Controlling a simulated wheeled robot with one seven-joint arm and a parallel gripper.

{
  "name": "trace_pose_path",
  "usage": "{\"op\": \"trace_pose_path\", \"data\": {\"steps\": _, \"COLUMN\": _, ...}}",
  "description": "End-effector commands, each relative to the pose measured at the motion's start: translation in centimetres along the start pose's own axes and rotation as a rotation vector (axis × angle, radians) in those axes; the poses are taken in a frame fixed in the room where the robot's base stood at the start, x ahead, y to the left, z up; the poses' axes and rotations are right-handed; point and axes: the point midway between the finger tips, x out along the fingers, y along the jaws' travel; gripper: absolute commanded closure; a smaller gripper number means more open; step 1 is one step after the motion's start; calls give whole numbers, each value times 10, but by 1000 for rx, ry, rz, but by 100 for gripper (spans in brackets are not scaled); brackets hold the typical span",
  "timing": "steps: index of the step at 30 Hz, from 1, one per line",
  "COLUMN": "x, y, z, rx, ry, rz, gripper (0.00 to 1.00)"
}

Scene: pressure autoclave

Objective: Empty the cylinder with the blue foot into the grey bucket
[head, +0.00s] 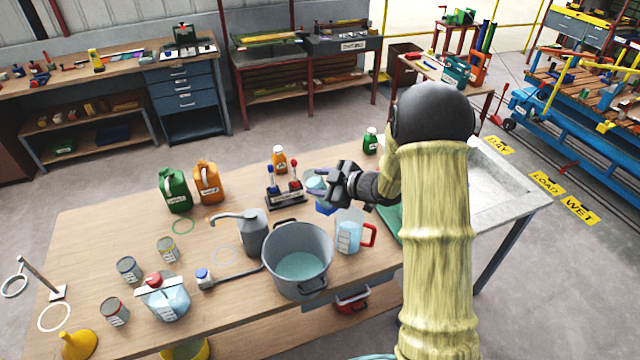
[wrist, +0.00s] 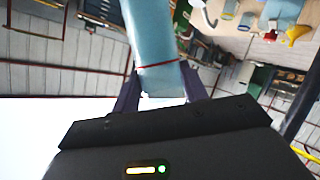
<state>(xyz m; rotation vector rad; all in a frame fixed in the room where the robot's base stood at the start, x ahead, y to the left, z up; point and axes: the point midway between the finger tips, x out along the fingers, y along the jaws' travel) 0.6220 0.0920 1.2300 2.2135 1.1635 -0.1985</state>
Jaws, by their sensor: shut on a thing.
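My gripper (head: 334,190) is shut on a clear cylinder (head: 315,181) with a blue foot (head: 324,208). It holds the cylinder over the table, behind the grey bucket (head: 298,292). The cylinder also shows between my fingers in the wrist view (wrist: 150,35), with pale blue liquid and a thin red band. My fingers hide part of it in the head view, so I cannot tell its exact tilt. The grey bucket stands open at the front of the table, with pale blue-green liquid inside.
A measuring jug with a red handle (head: 349,232) stands right of the bucket. A grey spouted can (head: 254,232) stands close on its left. A rack with red and blue knobs (head: 285,196) and an orange bottle (head: 279,159) stand behind. The table's left middle has free room.

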Motion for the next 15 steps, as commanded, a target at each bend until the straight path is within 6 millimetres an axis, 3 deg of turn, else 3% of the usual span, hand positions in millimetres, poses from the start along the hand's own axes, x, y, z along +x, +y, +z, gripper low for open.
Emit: {"op": "trace_pose_path", "data": {"steps": 15, "x": 2, "y": -2, "z": 3, "rx": -63, "ry": -7, "rz": 26, "gripper": 100}}
